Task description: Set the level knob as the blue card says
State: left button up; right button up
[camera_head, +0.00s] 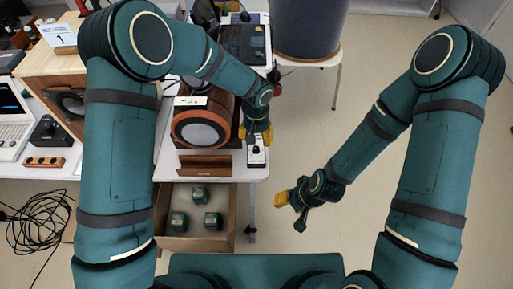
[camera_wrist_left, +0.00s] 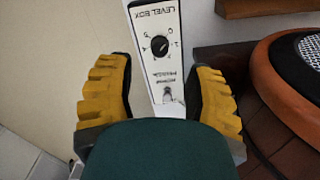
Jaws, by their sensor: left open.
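The level box (camera_head: 256,157) is a narrow white box at the right edge of the white table. In the left wrist view the level box (camera_wrist_left: 146,20) appears upside down, with a round black knob (camera_wrist_left: 159,46), numbers around it and a small switch (camera_wrist_left: 167,97). The knob's exact setting is too small to read. A white card with blue print (camera_head: 60,38) shows a large 1 at the upper left. My left gripper (camera_wrist_left: 161,68) is open, its yellow fingers on either side of the level box. My right gripper (camera_head: 283,199) hangs over the floor; its finger gap is unclear.
A speaker with an orange ring (camera_head: 201,146) stands just left of the level box. A brown wooden holder (camera_head: 204,172) lies at the table's front. Below is an open box (camera_head: 228,242) with three green blocks. A grey bin (camera_head: 308,30) stands behind. Cables (camera_head: 38,225) lie at left.

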aim_at(256, 147)
pick_arm(q)
notch_tip(256, 147, down, 6)
jog(key=shift+b, duration=0.35)
grip_shut()
